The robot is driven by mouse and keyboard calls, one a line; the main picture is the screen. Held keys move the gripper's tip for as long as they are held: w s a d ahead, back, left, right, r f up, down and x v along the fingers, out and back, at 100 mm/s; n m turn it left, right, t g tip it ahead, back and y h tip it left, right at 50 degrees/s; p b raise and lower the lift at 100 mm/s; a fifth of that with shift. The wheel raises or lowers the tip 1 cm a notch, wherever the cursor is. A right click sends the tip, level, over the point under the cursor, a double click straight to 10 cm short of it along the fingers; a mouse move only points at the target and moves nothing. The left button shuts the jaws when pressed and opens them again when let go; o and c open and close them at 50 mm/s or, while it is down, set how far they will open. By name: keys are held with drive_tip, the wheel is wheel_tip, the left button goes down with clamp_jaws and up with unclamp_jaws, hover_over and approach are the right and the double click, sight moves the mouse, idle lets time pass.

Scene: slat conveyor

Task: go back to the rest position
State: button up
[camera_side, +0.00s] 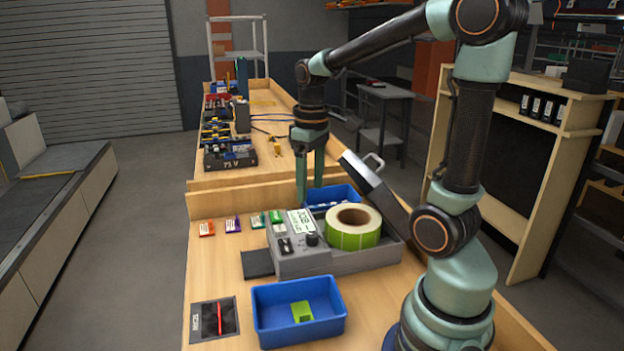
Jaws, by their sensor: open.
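My gripper (310,190) points straight down, with its two teal fingers apart and nothing seen between them. It hangs over the table, behind the grey label printer and in front of or above the small blue bin (334,195); the exact height cannot be told. My arm reaches up and over from its base at the right front of the table.
The grey printer (300,262) holds a green label roll (353,229), its dark lid (372,190) raised beside my arm. A blue bin (263,323) with a green block (302,311) stands in front. Several coloured tags (233,225) lie left. A dark mat (203,322) holds a red item.

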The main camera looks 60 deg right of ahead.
drive_tip(key=s+a+r+t, duration=0.1)
drive_tip(key=a+t, duration=0.1)
drive_tip(key=a, duration=0.4)
drive_tip(key=s+a+r+t, duration=0.1)
drive_tip(key=a+r+t, duration=0.1)
drive_tip(key=a, duration=0.4)
drive_tip(key=shift+r+t, duration=0.3)
drive_tip(key=shift+t, duration=0.4)
